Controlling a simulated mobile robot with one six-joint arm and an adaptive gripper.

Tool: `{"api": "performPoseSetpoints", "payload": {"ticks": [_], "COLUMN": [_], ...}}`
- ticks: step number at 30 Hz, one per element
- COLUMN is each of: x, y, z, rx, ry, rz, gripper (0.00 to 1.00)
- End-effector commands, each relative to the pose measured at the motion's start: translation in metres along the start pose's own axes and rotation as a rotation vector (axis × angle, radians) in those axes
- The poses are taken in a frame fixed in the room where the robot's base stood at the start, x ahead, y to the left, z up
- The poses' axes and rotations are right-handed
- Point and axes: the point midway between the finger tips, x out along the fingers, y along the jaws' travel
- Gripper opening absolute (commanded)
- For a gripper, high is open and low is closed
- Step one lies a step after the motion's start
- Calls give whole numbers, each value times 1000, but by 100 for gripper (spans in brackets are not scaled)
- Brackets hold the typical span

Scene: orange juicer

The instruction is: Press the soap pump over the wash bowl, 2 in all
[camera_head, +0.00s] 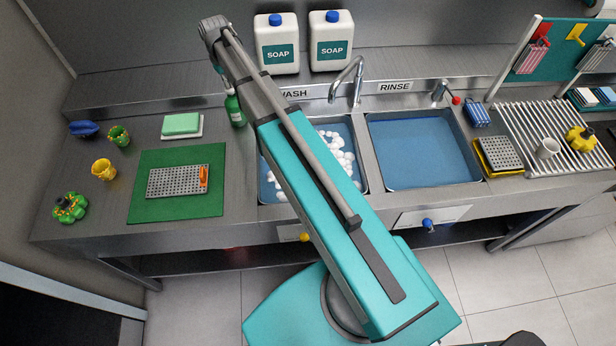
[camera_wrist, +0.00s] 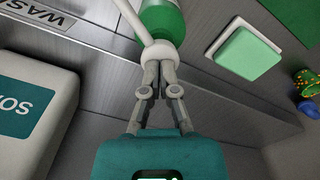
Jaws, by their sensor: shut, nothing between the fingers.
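The soap pump is a green bottle (camera_head: 235,110) standing on the counter just left of the wash bowl (camera_head: 356,178), partly hidden by my arm. In the wrist view the green bottle (camera_wrist: 170,18) shows beyond my fingertips, with its white pump head (camera_wrist: 155,50) and a white spout running up and left. My gripper (camera_wrist: 158,72) is shut and empty, its fingertips at the pump head. I cannot tell whether they touch it or press it down. The wash bowl holds white foam and blue water; my arm crosses over it and hides its middle.
Two white soap jugs (camera_head: 277,45) (camera_head: 331,42) stand behind the sinks. The faucet (camera_head: 347,78) rises behind the wash bowl. A green sponge (camera_head: 182,124) lies on the counter left of the bottle. The rinse bowl (camera_head: 420,150) is at right, and a drying rack (camera_head: 540,125) stands beyond it.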

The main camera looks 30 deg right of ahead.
Motion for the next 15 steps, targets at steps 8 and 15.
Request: {"api": "performPoseSetpoints", "payload": {"ticks": [8, 15], "x": [-7, -18], "y": [0, 0], "z": [1, 1], "rx": [0, 0], "ry": [-2, -2], "rz": [0, 0], "gripper": [0, 0]}}
